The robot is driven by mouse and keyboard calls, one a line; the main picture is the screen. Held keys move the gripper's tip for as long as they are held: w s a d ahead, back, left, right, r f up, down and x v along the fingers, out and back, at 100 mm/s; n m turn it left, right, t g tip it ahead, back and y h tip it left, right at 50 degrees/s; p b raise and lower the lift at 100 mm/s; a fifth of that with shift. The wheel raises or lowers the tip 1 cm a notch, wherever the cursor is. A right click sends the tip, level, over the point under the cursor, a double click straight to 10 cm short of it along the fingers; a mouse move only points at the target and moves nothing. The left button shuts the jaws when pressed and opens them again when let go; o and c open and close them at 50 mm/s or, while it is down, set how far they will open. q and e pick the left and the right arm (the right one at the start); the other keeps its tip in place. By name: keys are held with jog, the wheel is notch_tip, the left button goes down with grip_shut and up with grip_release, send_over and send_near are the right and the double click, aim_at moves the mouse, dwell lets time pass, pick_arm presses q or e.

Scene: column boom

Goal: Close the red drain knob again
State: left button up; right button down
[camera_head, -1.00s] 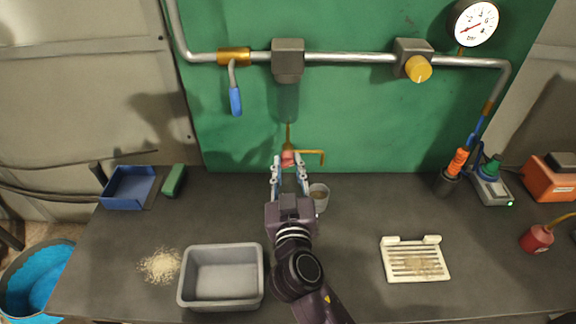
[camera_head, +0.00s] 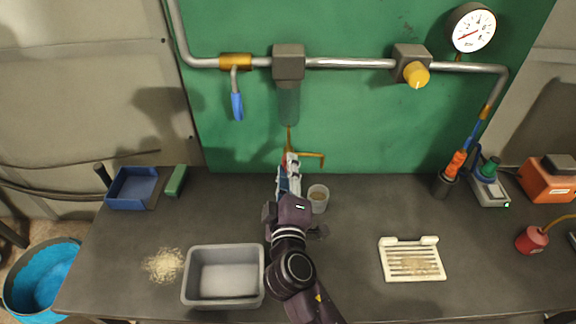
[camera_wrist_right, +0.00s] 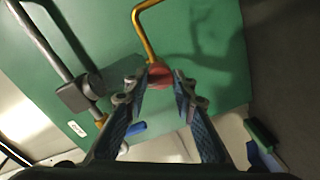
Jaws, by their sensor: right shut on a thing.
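The red drain knob (camera_wrist_right: 159,77) sits between the fingertips of my right gripper (camera_wrist_right: 162,84) in the right wrist view. In the head view my right gripper (camera_head: 290,168) is under the filter bowl (camera_head: 288,103), shut on the knob, which is mostly hidden by the fingers there. A bent brass drain tube (camera_head: 312,154) sticks out to the right of the knob. It also shows in the right wrist view (camera_wrist_right: 147,37). A small cup (camera_head: 318,199) stands on the bench just right of the gripper. My left gripper is not in view.
A grey tub (camera_head: 223,300) is left of my arm, beside spilled granules (camera_head: 164,265). A slotted white tray (camera_head: 412,277) lies to the right. A pipe with a blue-handled valve (camera_head: 236,105) and yellow knob (camera_head: 416,74) runs above.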

jog(key=shift+n+p, duration=0.45)
jog(key=shift+n, duration=0.95)
jog(key=shift+a, duration=0.1)
jog(key=c, duration=1.6)
grip_release()
jog(key=s, duration=1.2)
jog(key=shift+r, duration=0.35)
